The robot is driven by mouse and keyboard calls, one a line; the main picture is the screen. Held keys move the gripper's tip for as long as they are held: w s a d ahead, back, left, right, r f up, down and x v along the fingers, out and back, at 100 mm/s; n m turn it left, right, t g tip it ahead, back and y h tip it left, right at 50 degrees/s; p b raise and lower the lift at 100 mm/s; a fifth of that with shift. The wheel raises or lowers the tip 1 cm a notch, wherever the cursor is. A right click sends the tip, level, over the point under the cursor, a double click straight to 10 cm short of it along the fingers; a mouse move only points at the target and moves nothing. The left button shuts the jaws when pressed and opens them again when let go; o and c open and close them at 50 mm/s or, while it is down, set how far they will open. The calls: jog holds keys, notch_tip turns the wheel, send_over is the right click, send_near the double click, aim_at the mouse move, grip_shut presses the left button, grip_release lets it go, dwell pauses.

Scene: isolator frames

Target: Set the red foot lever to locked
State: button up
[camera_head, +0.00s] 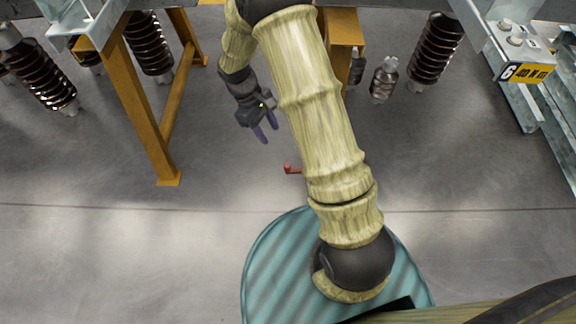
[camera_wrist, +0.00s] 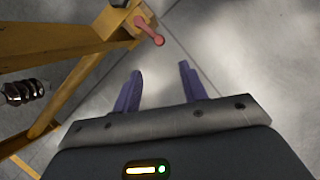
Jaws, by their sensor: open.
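The red foot lever (camera_head: 290,169) shows in the head view just left of my arm, low near the floor; the arm hides the rest of it. In the wrist view the red lever (camera_wrist: 148,29) is whole, a short bar with rounded ends beside a yellow frame, ahead of the fingertips near the top edge. My gripper (camera_head: 266,134) is open and empty, up and left of the lever in the head view. Its two purple fingers also show apart in the wrist view (camera_wrist: 160,76), not touching the lever. I cannot read any locked marking.
Yellow steel legs (camera_head: 142,110) stand left of my gripper, and another yellow post (camera_head: 342,50) stands behind my arm. Brown ribbed insulators (camera_head: 436,52) hang or stand around. A yellow number sign (camera_head: 526,73) is at the right. The grey floor (camera_head: 90,245) is clear at the front left.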

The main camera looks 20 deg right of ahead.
aim_at(287, 165)
jog(key=b+x, duration=0.9)
jog(key=x, duration=0.8)
jog(key=shift+w+d+b, duration=0.1)
jog(key=shift+b, duration=0.2)
grip_shut()
